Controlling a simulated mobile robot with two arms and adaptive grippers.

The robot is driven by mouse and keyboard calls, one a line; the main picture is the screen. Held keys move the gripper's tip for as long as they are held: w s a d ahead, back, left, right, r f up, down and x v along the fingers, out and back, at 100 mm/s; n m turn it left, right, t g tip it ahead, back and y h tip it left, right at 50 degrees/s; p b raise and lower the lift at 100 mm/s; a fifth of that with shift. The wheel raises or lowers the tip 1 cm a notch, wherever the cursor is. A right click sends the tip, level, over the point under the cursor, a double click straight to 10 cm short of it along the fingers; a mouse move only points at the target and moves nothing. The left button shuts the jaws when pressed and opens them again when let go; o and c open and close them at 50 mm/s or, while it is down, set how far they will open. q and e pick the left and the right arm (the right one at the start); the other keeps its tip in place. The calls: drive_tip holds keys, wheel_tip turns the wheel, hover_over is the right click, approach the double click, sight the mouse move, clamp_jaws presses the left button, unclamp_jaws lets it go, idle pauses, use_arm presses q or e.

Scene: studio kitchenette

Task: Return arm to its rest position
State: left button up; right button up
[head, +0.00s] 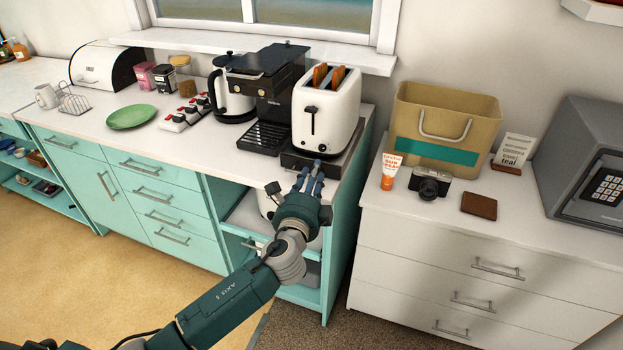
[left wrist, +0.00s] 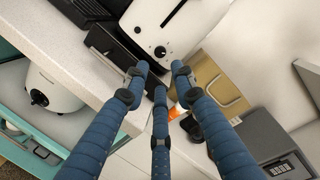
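My left arm comes in from the bottom of the head view, and its dark green gripper with blue fingers (head: 313,173) is stretched out in front of the counter's right end. The fingertips point at the dark tray (head: 345,160) under the white toaster (head: 325,112). In the left wrist view the blue fingers (left wrist: 160,76) are apart with nothing between them. The toaster (left wrist: 165,28) shows beyond the fingertips. Whether the fingers touch the tray's edge is hard to tell. My right gripper is not in view.
Brown toast (head: 328,76) stands in the toaster. A black coffee machine (head: 268,95) is left of it. The open shelf below the counter holds a white appliance (left wrist: 50,90). Right, a white dresser (head: 450,240) carries a sunscreen tube (head: 389,172), camera (head: 429,184), wallet (head: 479,205) and safe (head: 585,165).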

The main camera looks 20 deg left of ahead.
use_arm(q)
drive_tip(key=shift+s+d, duration=0.1)
drive_tip(key=shift+s, duration=0.8)
